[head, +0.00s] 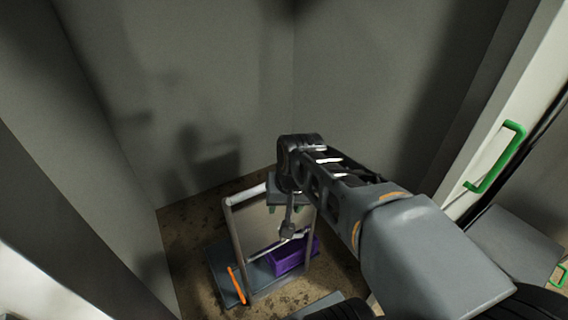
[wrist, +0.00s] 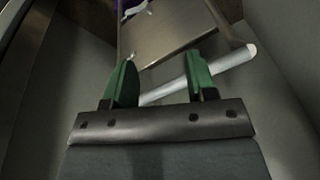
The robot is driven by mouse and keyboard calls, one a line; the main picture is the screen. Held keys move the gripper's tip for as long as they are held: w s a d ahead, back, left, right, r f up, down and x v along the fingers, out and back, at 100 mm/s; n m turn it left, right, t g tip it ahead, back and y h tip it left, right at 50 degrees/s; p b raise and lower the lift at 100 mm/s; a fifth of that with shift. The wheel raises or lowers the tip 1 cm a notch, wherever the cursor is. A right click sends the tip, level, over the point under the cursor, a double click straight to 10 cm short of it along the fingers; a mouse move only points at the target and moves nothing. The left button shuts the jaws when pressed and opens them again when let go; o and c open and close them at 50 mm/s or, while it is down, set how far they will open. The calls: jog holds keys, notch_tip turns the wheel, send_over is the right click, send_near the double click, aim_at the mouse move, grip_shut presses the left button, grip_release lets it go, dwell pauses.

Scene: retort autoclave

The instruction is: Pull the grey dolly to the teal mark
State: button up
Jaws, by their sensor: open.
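The grey dolly (head: 218,268) stands on the floor in the corner of a grey-walled space. Its upright frame has a pale push bar (head: 248,194) on top, partly hidden by my arm in the head view. My gripper (head: 285,207) is over the top of this frame, its green fingers apart and nothing held. In the wrist view the push bar (wrist: 236,58) runs slantwise past my open fingers (wrist: 161,82) and passes behind the right one. I cannot tell whether it lies between them. No teal mark shows in either view.
A purple crate (head: 286,260) and an orange bar (head: 237,285) are on the dolly's deck. Grey walls close in behind and to the left. At right is a pale door or panel with a green handle (head: 496,157). Brown floor shows around the dolly.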

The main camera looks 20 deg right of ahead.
jog(key=w+d+r+m+g+y+p, duration=0.1)
jog(key=w+d+r+m+y+p, duration=0.1)
jog(key=w+d+r+m, duration=0.3)
jog(key=w+d+r+m+y+p, duration=0.1)
jog(key=w+d+r+m+y, duration=0.1)
jog(key=w+d+m, duration=0.5)
jog(key=x, duration=0.8)
jog(key=s+x, duration=0.1)
jog(key=x, duration=0.3)
jog(key=shift+d+f, duration=0.15)
jog(key=shift+d, duration=0.15)
jog(key=shift+c, duration=0.4)
grip_shut()
